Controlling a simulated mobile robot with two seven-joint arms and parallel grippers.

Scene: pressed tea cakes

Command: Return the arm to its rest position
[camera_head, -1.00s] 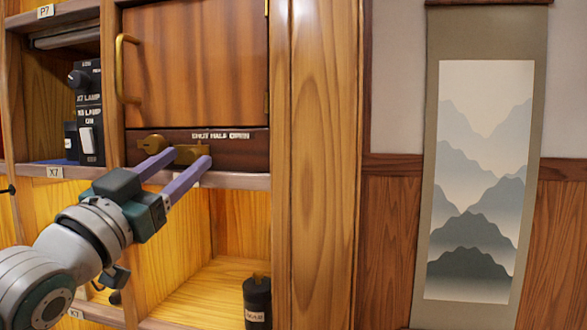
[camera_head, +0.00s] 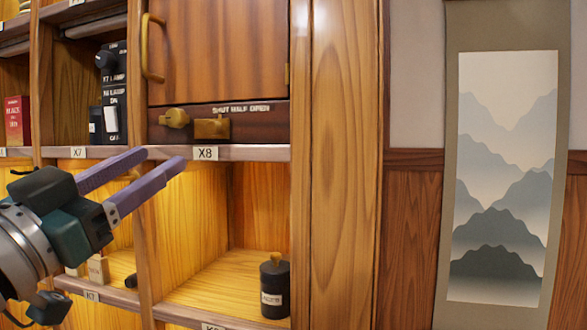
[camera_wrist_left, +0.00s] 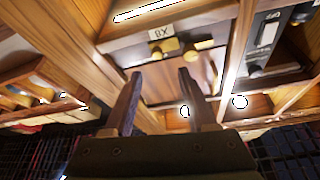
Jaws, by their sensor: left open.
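My left gripper (camera_head: 162,160) is open and empty, with two purple-grey fingers spread in front of the shelf edge by the X8 tag (camera_head: 205,153). It is apart from the brass knob (camera_head: 175,118) and the brass plate (camera_head: 212,128), which sit above it on the dark strip marked SHUT HALF OPEN. In the left wrist view the left gripper (camera_wrist_left: 160,82) shows its two fingers apart with nothing between them, and the knob and plate lie beyond the tips. My right gripper is not in view.
A wooden door (camera_head: 222,50) with a brass handle (camera_head: 150,48) is shut above the strip. A black canister (camera_head: 275,288) stands in the lit lower compartment. A red box (camera_head: 17,120) and black lamp switches (camera_head: 112,92) are at left. A hanging scroll (camera_head: 503,180) is on the right wall.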

